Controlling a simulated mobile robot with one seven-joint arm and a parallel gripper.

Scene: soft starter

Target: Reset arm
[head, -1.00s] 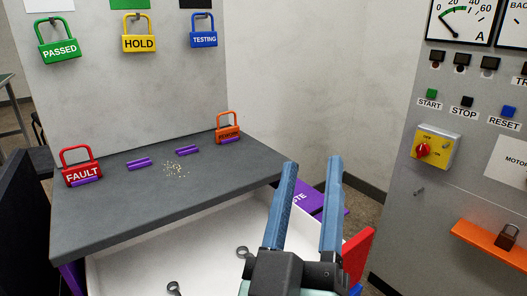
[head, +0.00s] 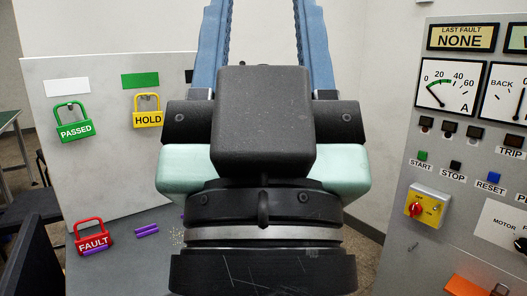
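My gripper (head: 262,22) is large and close to the camera, pointing up the picture. Its two blue fingers are spread wide with nothing visible between them. The fingertips run past the top edge, so the tips are hidden. The gripper body and wrist cover the middle of the view, including most of the grey shelf and part of the back panel.
A green PASSED padlock (head: 75,130) and a yellow HOLD padlock (head: 147,118) hang on the panel at left. A red FAULT padlock (head: 92,241) stands on the grey shelf (head: 125,266). At right is a control cabinet (head: 440,245) with a meter (head: 447,88) and a red-yellow switch (head: 427,205).

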